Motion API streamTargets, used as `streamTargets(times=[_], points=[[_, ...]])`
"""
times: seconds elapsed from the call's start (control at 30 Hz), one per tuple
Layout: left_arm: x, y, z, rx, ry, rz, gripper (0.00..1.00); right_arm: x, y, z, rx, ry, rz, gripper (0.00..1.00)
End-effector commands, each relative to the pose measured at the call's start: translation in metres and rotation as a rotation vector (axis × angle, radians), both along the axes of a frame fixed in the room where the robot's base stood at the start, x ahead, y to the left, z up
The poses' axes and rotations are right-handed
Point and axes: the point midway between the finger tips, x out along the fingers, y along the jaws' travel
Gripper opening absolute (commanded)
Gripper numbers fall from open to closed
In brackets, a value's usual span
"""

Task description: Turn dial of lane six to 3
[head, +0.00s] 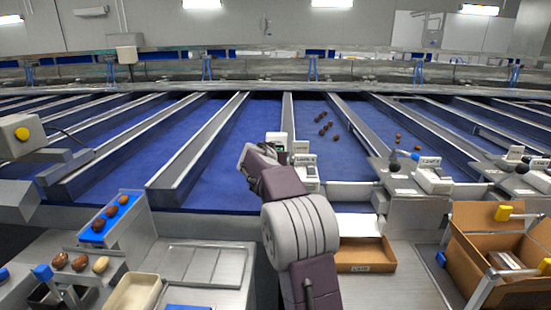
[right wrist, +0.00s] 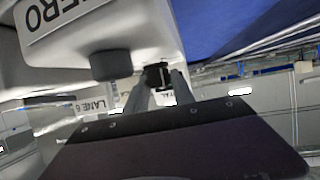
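The lane six unit (head: 305,168) is a white box with a small display, just beyond my right arm in the head view. Its dial is not clear there. In the right wrist view, a white housing (right wrist: 120,25) carries a ZERO label, with a dark round knob (right wrist: 110,65) under it. A second dark knob (right wrist: 157,72) lies between the fingertips of my right gripper (right wrist: 160,82). The fingers stand apart on either side of it; I cannot tell whether they touch it. My left gripper is not in view.
The lane seven unit (head: 431,178) stands to the right, with a black knob beside it. Blue lanes with metal dividers (head: 205,145) run away behind. An open cardboard box (head: 480,245), a shallow brown tray (head: 365,255) and a beige tray (head: 132,292) are nearer me.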

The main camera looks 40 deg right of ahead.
Motion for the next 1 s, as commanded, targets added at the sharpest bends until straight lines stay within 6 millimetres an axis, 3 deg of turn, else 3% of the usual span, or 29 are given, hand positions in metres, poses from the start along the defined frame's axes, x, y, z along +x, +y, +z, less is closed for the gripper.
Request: streamTargets(times=[0.37, 0.77, 1.0], points=[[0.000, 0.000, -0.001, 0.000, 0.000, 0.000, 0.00, -0.001, 0.001, 0.000, 0.000, -0.001, 0.000, 0.49], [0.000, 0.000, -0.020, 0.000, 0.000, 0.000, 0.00, -0.045, 0.056, 0.029, 0.000, -0.003, 0.002, 0.49], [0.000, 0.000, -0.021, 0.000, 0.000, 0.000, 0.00, -0.054, 0.065, 0.035, 0.000, 0.000, 0.001, 0.49]])
